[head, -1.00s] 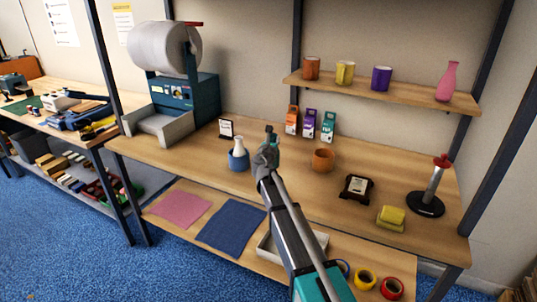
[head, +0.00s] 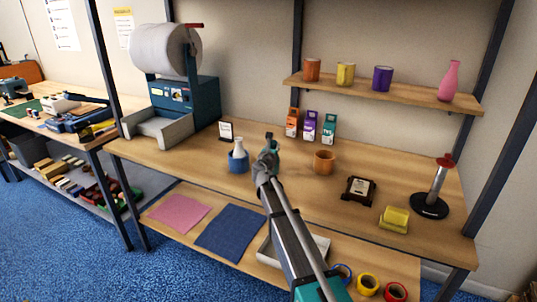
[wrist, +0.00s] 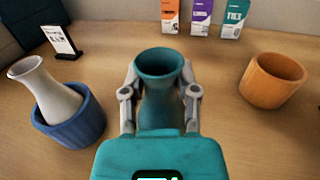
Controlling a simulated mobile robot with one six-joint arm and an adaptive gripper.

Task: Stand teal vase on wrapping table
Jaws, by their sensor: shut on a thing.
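The teal vase (wrist: 160,72) is upright between the two fingers of my gripper (wrist: 160,100) in the wrist view, its flared open mouth towards the camera. My gripper is shut on it, one finger on each side, and the palm housing hides its lower part. In the head view my gripper (head: 266,160) is over the wrapping table (head: 200,165), between the blue pot and the orange pot. Only a little of the vase shows there behind the gripper. I cannot tell whether its base touches the tabletop.
A blue pot (wrist: 72,125) holding a white vase (wrist: 45,88) stands left of my gripper. An orange pot (wrist: 272,82) stands to the right. Several small cartons (head: 311,127) stand behind. A dark framed stand (head: 358,190) and yellow sponges (head: 394,219) are further right.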

